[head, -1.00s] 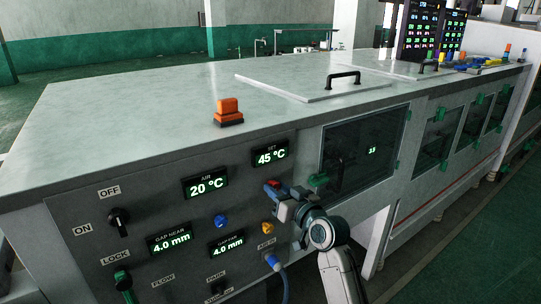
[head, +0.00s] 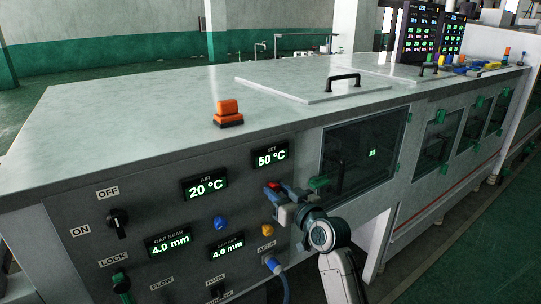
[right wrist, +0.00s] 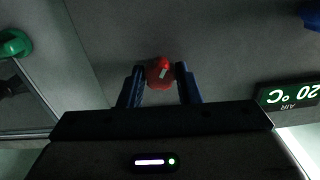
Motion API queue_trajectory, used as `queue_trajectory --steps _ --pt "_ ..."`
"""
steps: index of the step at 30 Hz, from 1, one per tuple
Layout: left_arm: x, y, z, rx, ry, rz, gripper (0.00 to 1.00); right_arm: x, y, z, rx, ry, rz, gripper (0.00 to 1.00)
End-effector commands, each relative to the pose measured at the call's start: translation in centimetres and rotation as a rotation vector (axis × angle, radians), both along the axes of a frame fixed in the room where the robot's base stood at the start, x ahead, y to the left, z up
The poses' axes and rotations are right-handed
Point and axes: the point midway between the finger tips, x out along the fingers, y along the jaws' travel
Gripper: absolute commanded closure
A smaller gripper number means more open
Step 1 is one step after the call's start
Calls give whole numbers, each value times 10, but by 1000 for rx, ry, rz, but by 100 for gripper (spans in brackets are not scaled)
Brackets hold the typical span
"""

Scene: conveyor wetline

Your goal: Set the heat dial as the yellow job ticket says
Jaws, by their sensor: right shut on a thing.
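The red heat dial (head: 272,186) sits on the machine's front panel below the SET display (head: 271,157), which reads 50 °C. My right gripper (head: 275,191) is shut on the dial. In the right wrist view the red dial (right wrist: 159,73) with a pale pointer mark lies between the two fingers of the gripper (right wrist: 160,82). The yellow job ticket is not in these frames. My left gripper is not in view.
The AIR display (head: 205,187) reads 20 °C. A blue knob (head: 220,223) and a yellow-orange knob (head: 267,230) sit below the dial. A dark window door (head: 362,152) with a green handle is right of my gripper.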

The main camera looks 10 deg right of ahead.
Motion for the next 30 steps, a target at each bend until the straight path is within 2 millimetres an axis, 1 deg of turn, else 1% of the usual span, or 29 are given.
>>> queue_trajectory --steps 2,3,4,5,14,30 --pt "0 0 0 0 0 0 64 0 0 -1 0 3 0 86" --pt "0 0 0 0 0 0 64 0 0 -1 0 3 0 64" --pt "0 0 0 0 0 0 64 0 0 -1 0 3 0 58" --pt "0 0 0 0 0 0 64 0 0 -1 0 2 0 56" --pt "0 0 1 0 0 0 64 -2 -1 0 1 1 0 56" --pt "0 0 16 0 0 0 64 -50 -19 1 0 0 -1 56"
